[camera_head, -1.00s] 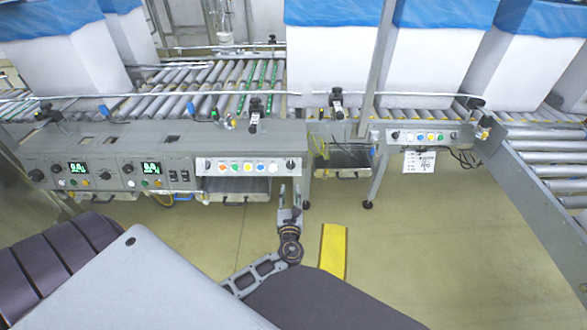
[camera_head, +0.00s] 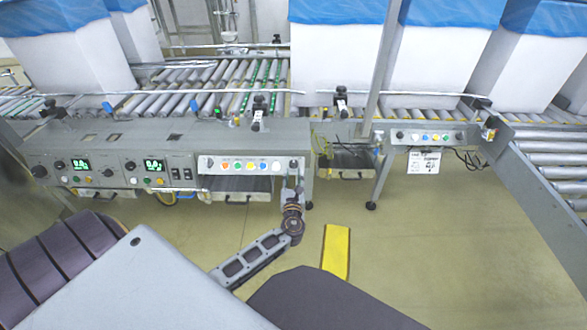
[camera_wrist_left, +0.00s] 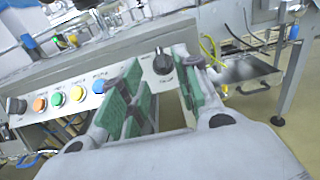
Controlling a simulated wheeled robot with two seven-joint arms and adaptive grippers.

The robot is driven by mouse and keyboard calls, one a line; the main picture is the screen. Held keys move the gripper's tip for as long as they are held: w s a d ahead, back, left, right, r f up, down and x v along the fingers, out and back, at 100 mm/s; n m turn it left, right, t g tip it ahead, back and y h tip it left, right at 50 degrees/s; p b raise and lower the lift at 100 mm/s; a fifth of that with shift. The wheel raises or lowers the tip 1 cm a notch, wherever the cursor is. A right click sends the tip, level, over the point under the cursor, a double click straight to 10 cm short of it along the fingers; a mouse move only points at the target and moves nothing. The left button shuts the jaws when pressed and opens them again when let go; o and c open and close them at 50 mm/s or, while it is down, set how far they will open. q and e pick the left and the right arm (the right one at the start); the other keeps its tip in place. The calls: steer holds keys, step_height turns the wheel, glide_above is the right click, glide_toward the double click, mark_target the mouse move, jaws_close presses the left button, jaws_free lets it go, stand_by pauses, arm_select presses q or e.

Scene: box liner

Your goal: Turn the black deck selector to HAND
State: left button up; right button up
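A black selector knob (camera_wrist_left: 163,63) sits at the right end of the light button strip in the left wrist view. My left gripper (camera_wrist_left: 163,75) is open, and its green-padded fingers stand on either side of the knob in the picture. I see no clear contact with the knob. In the head view my left gripper (camera_head: 293,178) is in front of the right end of the button strip (camera_head: 225,169) and largely hides the knob. The selector's position labels are too small to read. My right gripper is not in view.
Orange, green, yellow and blue buttons (camera_wrist_left: 98,86) line the strip, with another black knob (camera_wrist_left: 16,105) at its left end. A second button panel (camera_head: 425,136) is on the right. Roller conveyors (camera_head: 215,85) and lined white boxes (camera_head: 335,55) stand behind.

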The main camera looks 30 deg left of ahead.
mark_target(294, 164)
arm_select(q)
steer(key=x, duration=0.3)
steer(key=shift+w+b, duration=0.1)
steer(key=shift+b, duration=0.2)
steer(key=shift+w+a, duration=0.4)
steer(key=shift+w, duration=0.25)
steer(key=shift+w+a, duration=0.4)
steer(key=shift+w, duration=0.2)
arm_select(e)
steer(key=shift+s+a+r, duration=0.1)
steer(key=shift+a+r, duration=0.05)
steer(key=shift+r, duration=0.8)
arm_select(q)
steer(key=c, duration=0.6)
steer(key=shift+c, duration=0.2)
